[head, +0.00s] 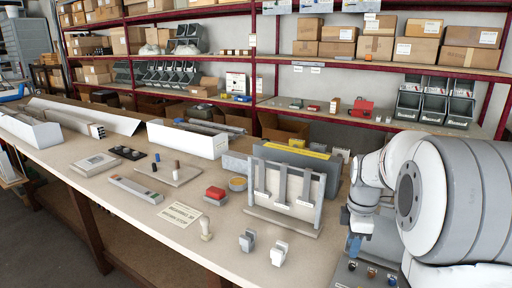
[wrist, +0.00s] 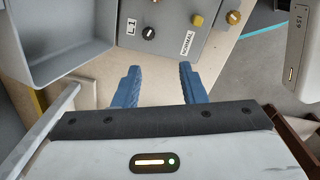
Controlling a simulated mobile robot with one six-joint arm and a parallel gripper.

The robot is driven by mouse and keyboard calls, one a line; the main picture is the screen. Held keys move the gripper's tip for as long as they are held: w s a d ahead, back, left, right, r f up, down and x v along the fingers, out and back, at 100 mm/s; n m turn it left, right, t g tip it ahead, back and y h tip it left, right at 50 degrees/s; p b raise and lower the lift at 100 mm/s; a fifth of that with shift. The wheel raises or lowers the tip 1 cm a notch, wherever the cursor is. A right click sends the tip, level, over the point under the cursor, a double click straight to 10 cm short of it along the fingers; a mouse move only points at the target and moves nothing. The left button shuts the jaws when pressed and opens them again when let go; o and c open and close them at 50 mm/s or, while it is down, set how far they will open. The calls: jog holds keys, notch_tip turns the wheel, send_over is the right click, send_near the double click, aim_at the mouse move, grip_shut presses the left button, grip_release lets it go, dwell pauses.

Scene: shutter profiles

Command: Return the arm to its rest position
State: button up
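My gripper shows in the wrist view (wrist: 158,86) with its two blue fingers spread apart. Nothing is between them; beige tabletop shows through the gap. In the head view my arm (head: 440,195) is folded at the right edge, its large white and grey joints close to the camera. A blue fingertip (head: 353,246) shows low at the right, above the near end of the bench and beside a grey panel with knobs (head: 372,271). In the wrist view the panel (wrist: 165,28) lies just beyond the fingertips, with labels "L-1" and "NORMAL".
A rack with grey hanging profiles (head: 288,190) stands on the bench (head: 130,203) left of my arm. A grey tray (wrist: 62,40) is left of the fingers. Shelves (head: 300,62) line the back.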

jog(key=s+a+m+t, duration=0.1)
jog(key=s+a+m, duration=0.5)
jog(key=s, duration=0.3)
jog(key=s+a+r+m+t, duration=0.1)
jog(key=s+a+m, duration=0.6)
jog(key=s+m, duration=0.1)
jog(key=shift+s+a+r+m, duration=0.2)
jog(key=shift+s+m, duration=0.2)
jog(key=shift+s, duration=0.4)
